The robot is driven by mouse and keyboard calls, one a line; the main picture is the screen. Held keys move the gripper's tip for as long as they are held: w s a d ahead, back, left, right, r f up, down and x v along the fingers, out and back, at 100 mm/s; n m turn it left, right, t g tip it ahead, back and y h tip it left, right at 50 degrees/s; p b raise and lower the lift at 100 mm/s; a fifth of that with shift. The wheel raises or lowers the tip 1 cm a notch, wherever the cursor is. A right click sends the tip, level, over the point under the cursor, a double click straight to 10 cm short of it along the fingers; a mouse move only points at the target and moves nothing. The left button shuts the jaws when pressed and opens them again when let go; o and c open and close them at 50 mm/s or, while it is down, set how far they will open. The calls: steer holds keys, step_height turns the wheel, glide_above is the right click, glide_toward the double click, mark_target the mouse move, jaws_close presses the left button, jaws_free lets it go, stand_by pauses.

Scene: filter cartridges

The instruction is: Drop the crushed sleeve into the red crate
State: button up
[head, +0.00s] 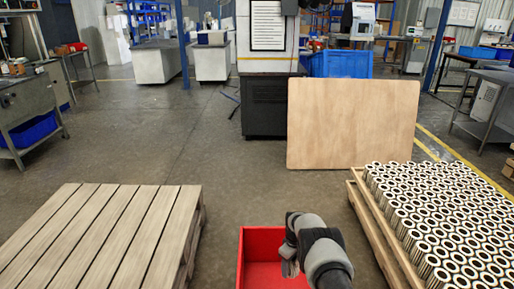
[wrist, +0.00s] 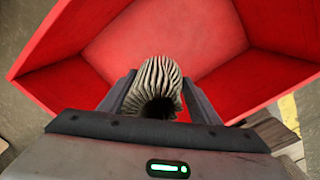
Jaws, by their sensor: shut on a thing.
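The crushed sleeve (wrist: 155,82) is a pale, pleated, ring-like piece with a dark hollow. It shows between the two fingers of my gripper (wrist: 160,98) in the wrist view, and the gripper is shut on it. The red crate (wrist: 272,82) lies below and beyond the sleeve, with its inside floor in view and no contents seen. In the head view the red crate (head: 255,240) stands on the floor at the bottom centre. My arm covers its right part, and my gripper (head: 289,268) hangs over the crate. The sleeve is mostly hidden there.
An empty slatted pallet (head: 105,225) lies at left. A pallet at right carries many upright cartridges (head: 445,215) in rows. A plywood board (head: 352,122) stands behind, in front of a blue bin (head: 342,64). The floor between the left pallet and the board is clear.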

steer(key=shift+f, duration=0.1)
steer(key=o, duration=1.1)
step_height(320, 180, up, 17)
steer(key=p, duration=0.5)
steer(key=shift+r, duration=0.2)
